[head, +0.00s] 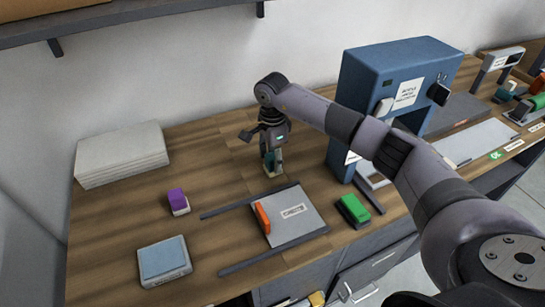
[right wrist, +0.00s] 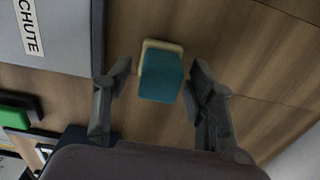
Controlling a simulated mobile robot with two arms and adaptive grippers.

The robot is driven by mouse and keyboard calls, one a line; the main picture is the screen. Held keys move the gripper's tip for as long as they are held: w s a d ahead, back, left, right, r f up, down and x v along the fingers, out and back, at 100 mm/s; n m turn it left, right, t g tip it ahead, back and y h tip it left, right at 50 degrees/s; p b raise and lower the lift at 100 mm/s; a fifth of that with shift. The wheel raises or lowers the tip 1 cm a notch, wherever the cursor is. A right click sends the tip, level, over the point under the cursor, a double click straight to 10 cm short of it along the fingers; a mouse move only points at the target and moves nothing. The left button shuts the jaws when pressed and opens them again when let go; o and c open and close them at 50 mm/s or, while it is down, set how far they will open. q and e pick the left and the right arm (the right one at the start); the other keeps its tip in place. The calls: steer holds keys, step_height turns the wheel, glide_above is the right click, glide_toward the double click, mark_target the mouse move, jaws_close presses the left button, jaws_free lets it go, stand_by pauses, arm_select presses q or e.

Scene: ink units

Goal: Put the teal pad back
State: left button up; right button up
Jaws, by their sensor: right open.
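The teal pad, a teal block on a cream base, stands on the wooden worktop; it shows in the right wrist view (right wrist: 161,77) and partly in the head view (head: 268,158). My right gripper (head: 272,160) points down over it at the back middle of the worktop. In the right wrist view my right gripper (right wrist: 159,72) is open, one finger on each side of the teal pad, with gaps visible. In the head view the gripper hides much of the pad. My left gripper is not in view.
A grey plate (head: 305,222) with an orange block (head: 262,218) lies between dark rails. A green block (head: 353,209), purple block (head: 177,199) and light-blue box (head: 164,262) are nearby. A blue machine (head: 385,72) stands right; a white stack (head: 122,155) is left.

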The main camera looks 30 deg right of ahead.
mark_target(273, 156)
steer(key=shift+r, duration=0.5)
step_height(273, 156, up, 11)
steer(key=b, duration=0.2)
steer(key=shift+r, duration=0.2)
